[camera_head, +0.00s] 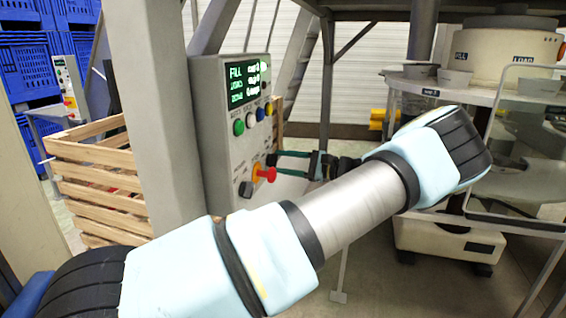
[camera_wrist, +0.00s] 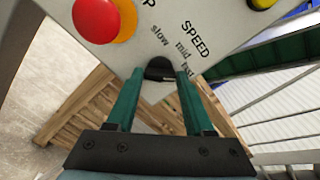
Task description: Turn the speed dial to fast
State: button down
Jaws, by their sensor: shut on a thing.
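The speed dial is a small black knob (camera_wrist: 160,69) on the lower part of the grey control panel (camera_head: 226,150). In the wrist view the words SPEED, slow, mid and fast are printed beside it; "fast" is partly covered by a finger. My gripper (camera_wrist: 158,76) has its two green fingers on either side of the dial and is shut on it. The gripper also shows in the head view (camera_head: 277,163), reaching the panel from the right. Which word the dial points to cannot be told.
A red mushroom button (camera_head: 267,174) on a yellow base sits close by the dial. Coloured buttons (camera_head: 251,117) and a lit screen (camera_head: 247,82) are above. A wooden crate (camera_head: 100,180) stands behind the post at left. A machine with a hopper (camera_head: 505,50) stands at right.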

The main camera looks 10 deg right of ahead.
dwell(0.3)
jog(key=shift+c, duration=1.4)
grip_release()
jog(key=b+v, duration=0.4)
jog(key=v, duration=0.6)
jog(key=shift+s+d, duration=0.15)
jog(key=shift+d, duration=0.25)
jog(key=shift+d, duration=0.1)
